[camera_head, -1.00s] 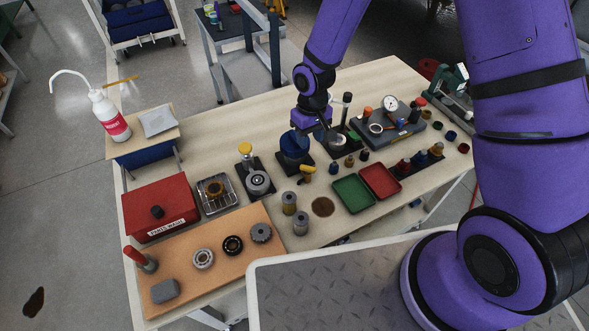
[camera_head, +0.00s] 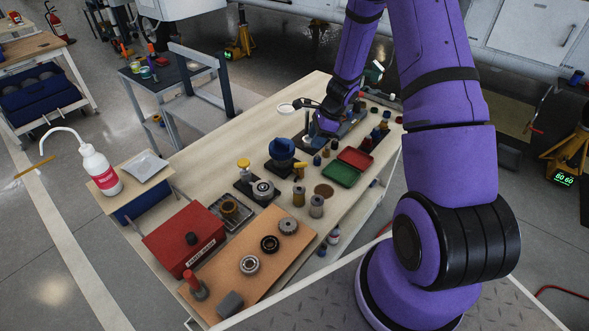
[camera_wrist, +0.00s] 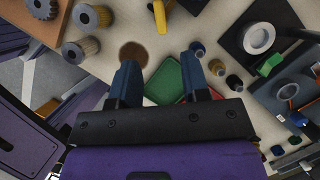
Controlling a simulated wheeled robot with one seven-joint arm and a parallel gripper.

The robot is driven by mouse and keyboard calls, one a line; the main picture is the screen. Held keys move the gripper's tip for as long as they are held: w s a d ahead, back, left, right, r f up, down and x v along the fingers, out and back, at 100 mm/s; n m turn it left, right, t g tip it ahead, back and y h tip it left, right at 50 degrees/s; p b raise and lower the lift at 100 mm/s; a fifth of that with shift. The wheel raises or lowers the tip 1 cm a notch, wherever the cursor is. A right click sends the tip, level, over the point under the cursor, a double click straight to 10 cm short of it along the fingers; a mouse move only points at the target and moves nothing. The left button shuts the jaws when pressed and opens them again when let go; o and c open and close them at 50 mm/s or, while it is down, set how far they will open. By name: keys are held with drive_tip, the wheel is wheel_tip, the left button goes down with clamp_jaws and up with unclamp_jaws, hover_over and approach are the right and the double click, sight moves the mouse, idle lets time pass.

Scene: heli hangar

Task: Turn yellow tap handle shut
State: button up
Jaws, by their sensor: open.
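A small yellow tap handle (camera_head: 300,168) stands beside a blue bowl-shaped vessel (camera_head: 282,148) on a dark base, near the middle of the bench. In the wrist view the yellow handle (camera_wrist: 160,14) shows at the top edge, upright in the picture and partly cut off. My gripper (camera_wrist: 166,72) is open, with its two dark blue fingers apart and nothing between them. It is apart from the handle, which lies beyond the fingertips. In the head view my gripper is over the bench, right of the blue vessel, its fingers mostly hidden by the wrist.
A green tray (camera_head: 341,173) and a red tray (camera_head: 355,158) lie right of the handle. Metal cylinders (camera_head: 317,205) and a brown round patch (camera_head: 324,190) are close by. A post with a yellow knob (camera_head: 244,164) stands to the left. The back-left bench top is clear.

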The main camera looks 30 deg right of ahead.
sight(302, 163)
drive_tip(key=x, duration=1)
drive_tip(key=shift+w+a+f, duration=0.1)
drive_tip(key=shift+a+f, duration=0.05)
drive_tip(key=shift+f, duration=0.2)
clamp_jaws()
